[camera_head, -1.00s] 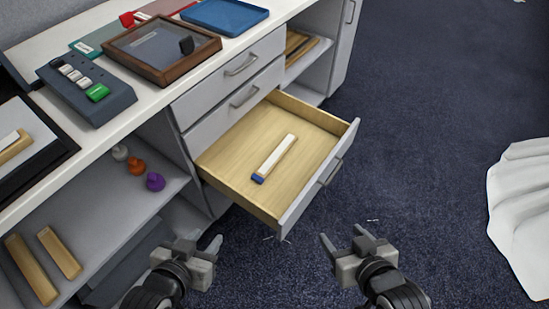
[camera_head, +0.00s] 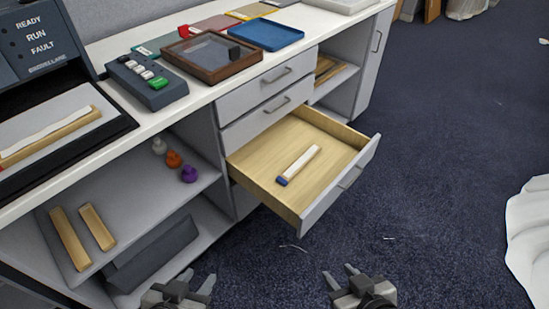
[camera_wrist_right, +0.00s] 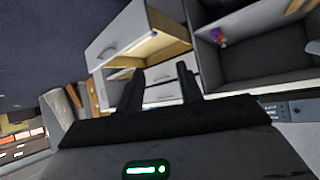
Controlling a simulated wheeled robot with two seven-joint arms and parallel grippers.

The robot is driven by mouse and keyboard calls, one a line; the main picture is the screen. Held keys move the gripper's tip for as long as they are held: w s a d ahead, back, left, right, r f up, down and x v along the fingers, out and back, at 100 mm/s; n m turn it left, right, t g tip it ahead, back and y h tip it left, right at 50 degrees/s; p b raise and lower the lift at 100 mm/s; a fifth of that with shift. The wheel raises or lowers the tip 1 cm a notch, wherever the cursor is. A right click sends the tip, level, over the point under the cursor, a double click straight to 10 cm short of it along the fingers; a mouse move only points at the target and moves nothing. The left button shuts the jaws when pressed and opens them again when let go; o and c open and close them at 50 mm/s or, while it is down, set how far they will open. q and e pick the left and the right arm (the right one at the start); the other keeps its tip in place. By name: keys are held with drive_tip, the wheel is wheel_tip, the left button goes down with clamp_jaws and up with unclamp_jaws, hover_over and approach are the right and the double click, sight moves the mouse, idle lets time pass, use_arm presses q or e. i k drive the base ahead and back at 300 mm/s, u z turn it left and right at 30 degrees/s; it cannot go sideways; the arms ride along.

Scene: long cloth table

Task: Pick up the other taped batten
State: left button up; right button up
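A pale batten with a blue end (camera_head: 299,165) lies flat in the open wooden drawer (camera_head: 255,157). A white-topped wooden batten (camera_head: 50,135) lies on the black-edged machine at the left. Two plain wooden battens, one on the left (camera_head: 70,238) and one on the right (camera_head: 98,227), are on the lower shelf. My left gripper (camera_head: 200,276) is open and empty at the bottom of the head view, below the shelf front. My right gripper (camera_head: 339,274) is open and empty over the carpet, in front of the drawer. Its separated fingers also show in the right wrist view (camera_wrist_right: 160,82).
The counter holds a button box (camera_head: 146,82), a framed tray (camera_head: 211,54) and a blue tray (camera_head: 265,35). White, orange and purple knobbed pieces (camera_head: 174,161) sit on the shelf. The drawer juts out over the floor. The carpet (camera_head: 435,190) is mostly clear; white cloth (camera_head: 529,232) lies at right.

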sight(284, 178)
drive_tip(key=u, duration=0.55)
drive_tip(key=i, duration=1.05)
drive_tip(key=u, duration=0.05)
